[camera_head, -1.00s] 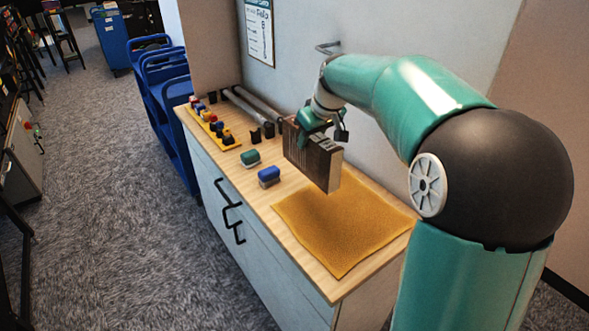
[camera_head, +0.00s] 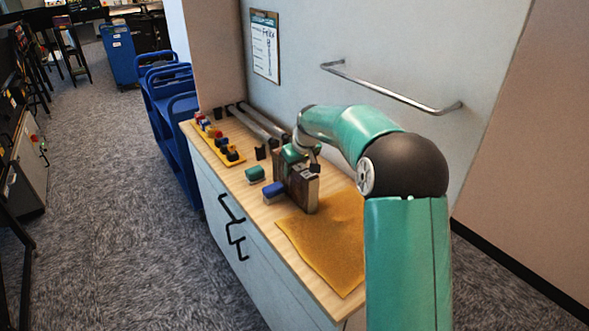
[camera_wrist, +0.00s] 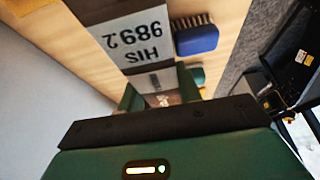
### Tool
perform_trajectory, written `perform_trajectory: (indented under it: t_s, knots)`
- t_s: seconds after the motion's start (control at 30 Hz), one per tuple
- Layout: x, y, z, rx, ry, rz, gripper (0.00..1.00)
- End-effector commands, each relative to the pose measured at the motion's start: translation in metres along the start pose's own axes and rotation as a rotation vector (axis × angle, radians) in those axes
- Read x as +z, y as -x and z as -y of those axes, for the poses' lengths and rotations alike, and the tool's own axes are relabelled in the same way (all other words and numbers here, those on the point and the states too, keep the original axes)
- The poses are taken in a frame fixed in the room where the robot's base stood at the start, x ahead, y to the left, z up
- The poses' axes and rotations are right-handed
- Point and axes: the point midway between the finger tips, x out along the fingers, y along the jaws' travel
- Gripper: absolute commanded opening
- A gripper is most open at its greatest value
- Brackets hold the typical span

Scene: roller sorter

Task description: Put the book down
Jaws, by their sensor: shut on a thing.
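My gripper (camera_head: 294,154) is shut on the upper part of a brown book (camera_head: 303,194), which stands upright over the wooden counter. The book's lower end is beside the far corner of the mustard mat (camera_head: 328,246); I cannot tell whether it touches the surface. In the wrist view the book shows a white label (camera_wrist: 138,36) reading "HIS 989.2", between and beyond the green fingers (camera_wrist: 160,92). A blue brush (camera_head: 273,190) lies close to the book's left side and also shows in the wrist view (camera_wrist: 195,37).
A green brush (camera_head: 255,174) lies farther along the counter (camera_head: 268,215). Beyond are a yellow rack (camera_head: 222,143) of small coloured items and grey rollers (camera_head: 262,124) along the wall. A metal rail (camera_head: 390,92) is on the wall. The mat's near part is clear.

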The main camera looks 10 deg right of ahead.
Motion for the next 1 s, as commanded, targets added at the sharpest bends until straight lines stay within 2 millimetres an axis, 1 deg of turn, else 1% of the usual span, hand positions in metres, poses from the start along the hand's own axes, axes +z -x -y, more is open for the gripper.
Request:
perform_trajectory:
  t_s: [0.07, 0.33, 0.77, 0.87, 0.9, 0.97, 1.0]
  knots:
    - [0.002, -0.005, 0.000, 0.001, 0.000, -0.003, 0.00]
    - [0.003, -0.007, 0.000, 0.002, 0.001, -0.003, 0.00]
    - [0.012, -0.021, 0.000, -0.002, -0.001, 0.009, 0.00]
    - [0.013, -0.022, -0.001, -0.002, -0.001, 0.010, 0.00]
    - [0.014, -0.023, -0.001, -0.003, -0.002, 0.012, 0.41]
    - [0.014, -0.022, -0.001, -0.003, -0.002, 0.013, 0.53]
    - [0.014, -0.022, -0.001, -0.004, -0.003, 0.013, 0.56]
